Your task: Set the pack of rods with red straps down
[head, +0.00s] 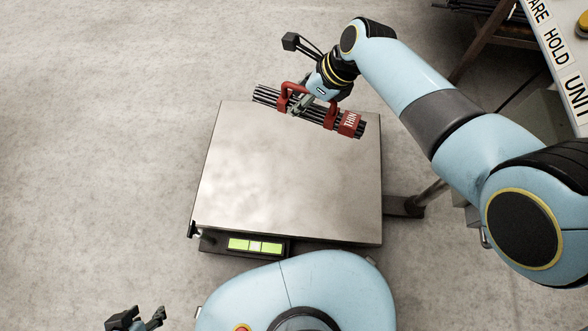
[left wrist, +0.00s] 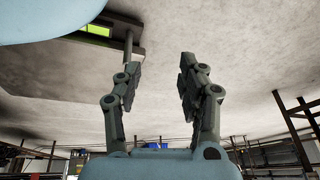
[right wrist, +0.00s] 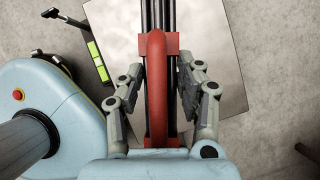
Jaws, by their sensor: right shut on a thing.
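The pack of rods with red straps (head: 320,110) is a bundle of dark rods with a red handle and a red label reading "THIN". In the head view it is at the far edge of a metal-topped platform (head: 290,180). My right gripper (head: 300,104) is shut on its red handle. The right wrist view shows the handle (right wrist: 157,90) between the fingers (right wrist: 158,85), with the platform top beyond. Whether the pack touches the platform cannot be told. My left gripper (head: 158,318) is open and empty at the lower left; its parted fingers show in the left wrist view (left wrist: 157,75).
A green-lit display (head: 255,245) is on the platform's near side. A labelled bench (head: 555,50) and a rack with dark rods (head: 490,8) stand at the upper right. Most of the platform top is bare, and the floor at left is clear.

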